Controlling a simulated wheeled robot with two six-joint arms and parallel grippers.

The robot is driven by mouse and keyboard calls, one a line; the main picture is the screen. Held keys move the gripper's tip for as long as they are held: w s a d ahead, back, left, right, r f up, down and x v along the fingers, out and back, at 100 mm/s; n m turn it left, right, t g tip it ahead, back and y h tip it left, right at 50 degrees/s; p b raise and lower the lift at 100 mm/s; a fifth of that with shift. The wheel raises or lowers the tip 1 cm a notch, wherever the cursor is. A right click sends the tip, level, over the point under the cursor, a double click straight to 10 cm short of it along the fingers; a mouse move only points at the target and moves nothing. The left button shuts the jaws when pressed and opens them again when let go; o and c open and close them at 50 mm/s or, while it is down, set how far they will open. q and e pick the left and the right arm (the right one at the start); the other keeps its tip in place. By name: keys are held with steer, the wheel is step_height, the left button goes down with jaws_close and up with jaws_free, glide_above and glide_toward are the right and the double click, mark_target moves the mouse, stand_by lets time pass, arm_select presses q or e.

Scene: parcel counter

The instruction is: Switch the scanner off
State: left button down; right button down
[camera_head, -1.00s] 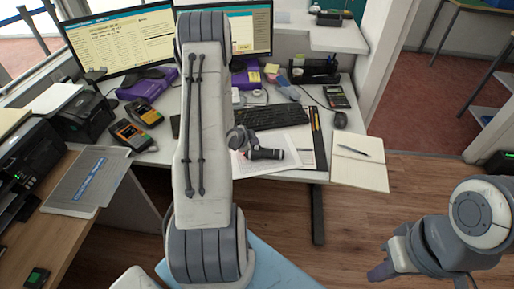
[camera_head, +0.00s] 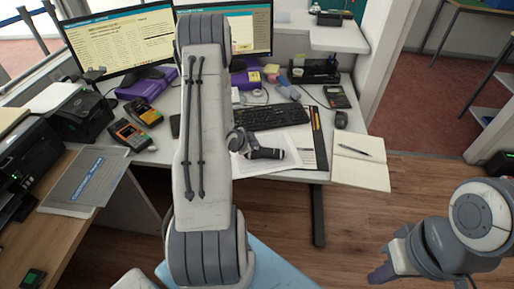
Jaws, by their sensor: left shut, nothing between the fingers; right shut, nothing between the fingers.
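No thing is clearly marked as the scanner. Two black-and-orange handheld devices (camera_head: 131,134) lie at the left of the white desk; I cannot tell whether either is a scanner. No switch can be made out. My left gripper (camera_head: 276,154) shows just right of my large arm link, over the white papers, shut and empty; the link hides part of the arm. My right gripper (camera_head: 380,274) is shut and empty at the lower right, over the floor.
A black keyboard (camera_head: 275,117), an open notebook (camera_head: 360,164) with a pen and a mouse (camera_head: 341,119) are on the white desk (camera_head: 225,178). Two monitors (camera_head: 120,42) stand behind. A black printer (camera_head: 28,160) is at the left. Wooden floor (camera_head: 350,225) is clear at the right.

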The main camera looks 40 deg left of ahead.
mark_target(255, 149)
arm_select(q)
steer(key=shift+f, duration=0.2)
steer(key=shift+r, duration=0.1)
steer(key=shift+r+p, duration=0.55)
steer(key=shift+r, duration=0.25)
step_height(255, 149, up, 6)
steer(key=p, duration=0.4)
stand_by(0.5)
